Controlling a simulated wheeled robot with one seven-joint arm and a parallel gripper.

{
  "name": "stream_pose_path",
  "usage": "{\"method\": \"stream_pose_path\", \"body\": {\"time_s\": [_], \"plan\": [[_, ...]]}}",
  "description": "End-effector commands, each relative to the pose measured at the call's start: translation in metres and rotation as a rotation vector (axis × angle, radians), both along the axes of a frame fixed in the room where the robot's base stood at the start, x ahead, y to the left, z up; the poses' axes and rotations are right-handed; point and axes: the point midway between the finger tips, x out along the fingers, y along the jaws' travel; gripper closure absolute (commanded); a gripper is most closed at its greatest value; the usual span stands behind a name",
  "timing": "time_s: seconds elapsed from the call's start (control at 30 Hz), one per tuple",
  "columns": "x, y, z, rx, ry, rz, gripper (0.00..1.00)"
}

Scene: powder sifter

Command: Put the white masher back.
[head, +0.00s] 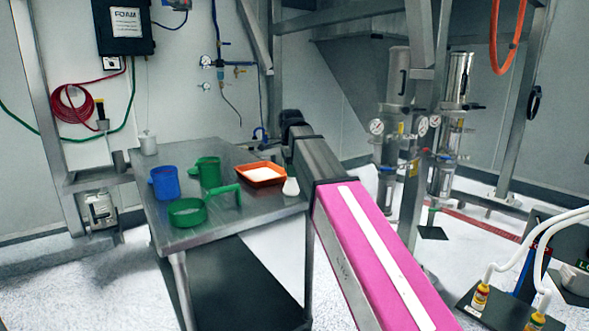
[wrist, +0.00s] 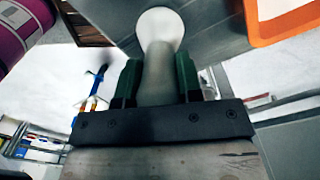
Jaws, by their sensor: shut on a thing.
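The white masher (wrist: 161,27) shows in the wrist view with its round white end away from me. Its paler grey handle lies between the two green fingers of my gripper (wrist: 158,82), which is shut on it. In the head view the masher (head: 291,187) shows as a small white cone by the right edge of the metal table (head: 225,228), just right of the orange tray. I cannot tell whether it touches the table top. My gripper is hidden behind my arm in the head view.
The orange tray (head: 261,174) holds white powder. A blue jug (head: 165,184), a green jug (head: 209,173), a green sieve with a handle (head: 188,212) and a white container (head: 148,143) stand on the table. The front right of the table top is clear.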

Motion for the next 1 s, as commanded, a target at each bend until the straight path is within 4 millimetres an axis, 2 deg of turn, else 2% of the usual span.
{"method": "stream_pose_path", "body": {"time_s": [0.27,0.3,0.33,0.37,0.73,0.87,1.0], "plan": [[0.001,0.000,-0.002,0.000,0.000,0.000,0.99],[0.001,0.000,-0.002,0.000,0.000,0.000,0.54],[0.001,0.000,-0.002,0.000,0.000,0.000,0.44],[0.001,0.000,-0.002,0.000,0.000,0.000,0.41],[0.001,0.000,0.003,0.000,-0.001,0.000,0.41],[0.002,0.000,0.019,0.000,-0.002,0.000,0.41],[0.003,0.000,0.044,0.001,-0.003,0.000,0.41]]}}
